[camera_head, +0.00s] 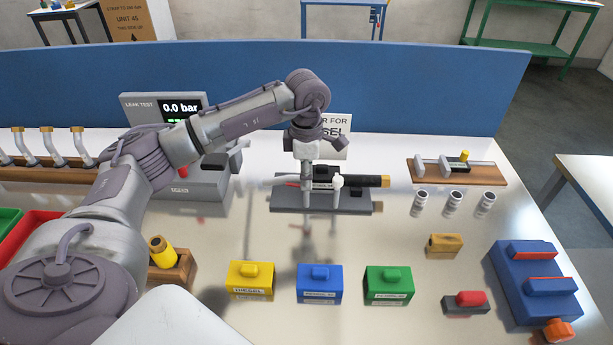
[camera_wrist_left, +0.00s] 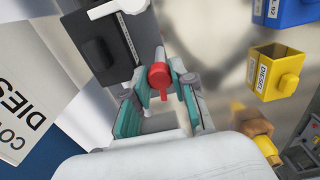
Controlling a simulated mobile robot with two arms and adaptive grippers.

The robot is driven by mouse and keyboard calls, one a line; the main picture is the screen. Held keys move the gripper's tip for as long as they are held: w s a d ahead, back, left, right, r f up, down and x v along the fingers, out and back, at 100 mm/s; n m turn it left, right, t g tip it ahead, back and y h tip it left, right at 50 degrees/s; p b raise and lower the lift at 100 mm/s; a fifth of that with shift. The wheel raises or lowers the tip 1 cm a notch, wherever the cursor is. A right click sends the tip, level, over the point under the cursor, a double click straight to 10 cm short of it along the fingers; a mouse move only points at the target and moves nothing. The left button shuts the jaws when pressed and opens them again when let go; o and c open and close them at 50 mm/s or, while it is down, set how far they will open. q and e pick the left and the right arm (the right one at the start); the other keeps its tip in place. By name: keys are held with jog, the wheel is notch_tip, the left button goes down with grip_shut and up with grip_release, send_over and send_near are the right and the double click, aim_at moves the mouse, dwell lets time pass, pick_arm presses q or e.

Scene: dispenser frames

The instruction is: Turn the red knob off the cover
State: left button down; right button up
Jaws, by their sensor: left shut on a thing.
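My left gripper (camera_head: 306,190) reaches down over the left part of a dark dispenser body (camera_head: 330,172) on a grey base plate (camera_head: 350,207). In the left wrist view, the red knob (camera_wrist_left: 160,75) sits between the teal-padded fingers of this gripper (camera_wrist_left: 163,92), which is shut on it. The knob has a round head and a small tab. It lies at the end of a grey part beside the dark body; which surface is the cover I cannot tell. In the head view the gripper mostly hides the knob. The right gripper is not in view.
A sign (camera_head: 338,128) stands behind the gripper. A leak tester (camera_head: 180,180) is at left. Small white cylinders (camera_head: 453,201) and a blue stand (camera_head: 535,280) are at right.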

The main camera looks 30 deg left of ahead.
pick_arm(q)
jog(key=shift+r, duration=0.1)
jog(key=c, duration=1)
grip_release()
jog(key=shift+o, duration=0.2)
notch_tip(320, 180, up, 12)
